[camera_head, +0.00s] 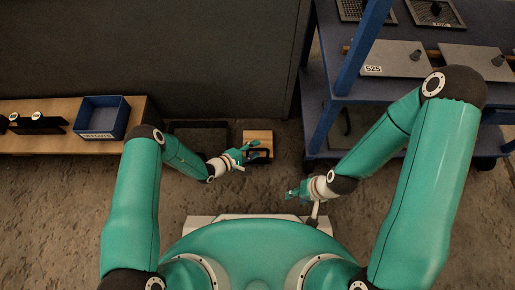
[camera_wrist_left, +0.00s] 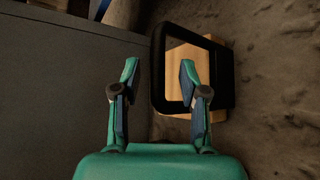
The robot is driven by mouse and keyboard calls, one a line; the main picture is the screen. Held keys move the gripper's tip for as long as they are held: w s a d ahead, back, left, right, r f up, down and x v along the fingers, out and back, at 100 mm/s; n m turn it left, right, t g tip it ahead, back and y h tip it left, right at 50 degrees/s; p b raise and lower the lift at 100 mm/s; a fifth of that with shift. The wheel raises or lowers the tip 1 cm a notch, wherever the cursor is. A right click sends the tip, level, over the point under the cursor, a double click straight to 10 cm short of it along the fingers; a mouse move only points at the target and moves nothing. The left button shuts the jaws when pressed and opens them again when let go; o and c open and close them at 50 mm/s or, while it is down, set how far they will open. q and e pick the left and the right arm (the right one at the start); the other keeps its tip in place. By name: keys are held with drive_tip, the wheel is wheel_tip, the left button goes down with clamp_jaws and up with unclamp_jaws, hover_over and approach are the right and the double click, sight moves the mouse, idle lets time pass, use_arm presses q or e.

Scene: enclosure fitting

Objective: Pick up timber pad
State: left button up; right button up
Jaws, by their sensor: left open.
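The timber pad (camera_head: 258,137) is a light wooden block on the floor in the head view, below the dark wall. A black rectangular frame or handle (camera_head: 260,154) shows at its near side. In the left wrist view the wood (camera_wrist_left: 182,68) shows through and beside the black frame (camera_wrist_left: 222,75). My left gripper (camera_head: 246,153) is close to the pad's left near side; in the wrist view its fingers (camera_wrist_left: 159,68) are apart, the right one overlapping the frame's opening. I cannot tell whether it touches. My right gripper (camera_head: 293,193) is away from the pad, its jaws too small to judge.
A wooden bench (camera_head: 70,146) with a blue bin (camera_head: 101,117) stands at the left. A blue shelf unit (camera_head: 340,85) with grey plates (camera_head: 396,58) stands at the right. A dark flat item (camera_head: 198,135) lies left of the pad. Bare floor lies between the pad and my base.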

use_arm(q)
clamp_jaws()
idle(0.3)
drive_tip(key=shift+r, duration=0.1)
